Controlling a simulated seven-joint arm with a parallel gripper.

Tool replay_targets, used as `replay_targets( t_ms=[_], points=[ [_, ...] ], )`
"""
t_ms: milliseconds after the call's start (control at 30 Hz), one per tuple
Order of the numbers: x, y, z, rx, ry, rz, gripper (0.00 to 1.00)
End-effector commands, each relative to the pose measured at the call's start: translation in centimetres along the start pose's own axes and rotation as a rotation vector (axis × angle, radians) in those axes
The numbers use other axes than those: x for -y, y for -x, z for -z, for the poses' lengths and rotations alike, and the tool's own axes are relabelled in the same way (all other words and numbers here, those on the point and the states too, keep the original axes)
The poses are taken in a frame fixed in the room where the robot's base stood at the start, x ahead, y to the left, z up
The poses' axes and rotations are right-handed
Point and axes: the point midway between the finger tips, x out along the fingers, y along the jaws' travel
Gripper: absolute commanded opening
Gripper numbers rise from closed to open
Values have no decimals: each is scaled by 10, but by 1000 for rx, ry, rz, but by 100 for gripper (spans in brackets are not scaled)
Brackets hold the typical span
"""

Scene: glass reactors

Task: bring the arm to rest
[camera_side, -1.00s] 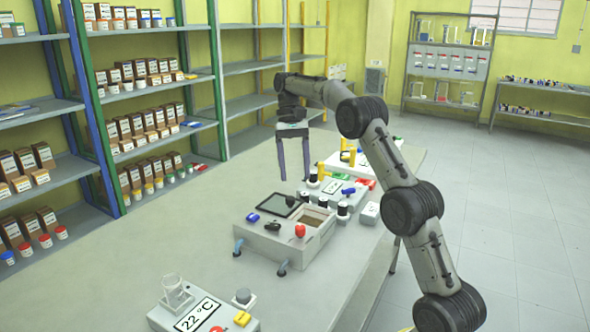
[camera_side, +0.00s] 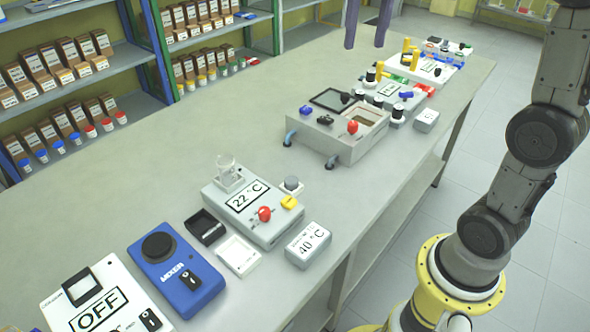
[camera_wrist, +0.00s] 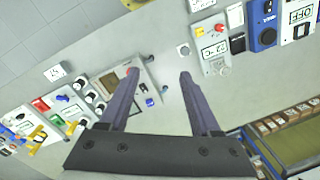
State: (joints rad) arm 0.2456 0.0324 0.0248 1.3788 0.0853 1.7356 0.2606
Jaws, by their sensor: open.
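My gripper (camera_wrist: 158,82) shows in the wrist view with its two dark purple fingers spread apart and nothing between them. In the side view the fingertips of my gripper (camera_side: 366,45) show at the top edge, above the far part of the bench, and the rest of the hand is cut off. The fingers are clear of the devices. The grey bench (camera_side: 160,175) runs below; it also shows in the wrist view (camera_wrist: 170,100).
A grey box with an open compartment (camera_side: 320,140) stands mid-bench. A 22 °C unit with a glass vessel (camera_side: 262,228), a blue mixer (camera_side: 178,280) and a white OFF device (camera_side: 75,290) stand nearer. Shelves (camera_side: 130,80) line the left. Bare bench lies left of the devices.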

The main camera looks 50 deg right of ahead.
Motion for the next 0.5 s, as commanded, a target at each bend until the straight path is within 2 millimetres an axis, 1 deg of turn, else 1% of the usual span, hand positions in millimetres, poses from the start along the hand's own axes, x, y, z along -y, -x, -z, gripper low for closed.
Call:
replay_targets(
  t_ms=[33,167,200,267,300,367,400,467,500],
  points=[
    [2,2,-22,-36,36,5,64],
    [2,-7,-67,-124,123,16,64],
    [1,-12,-80,-152,150,20,64],
    [-2,-21,-98,-193,191,26,64],
    [-4,-29,-110,-222,220,30,64],
    [-8,-42,-126,-264,263,37,64],
    [-11,-52,-136,-292,290,41,64],
    [-17,-70,-148,-332,332,45,64],
    [-20,-82,-155,-357,357,47,64]
  ],
)
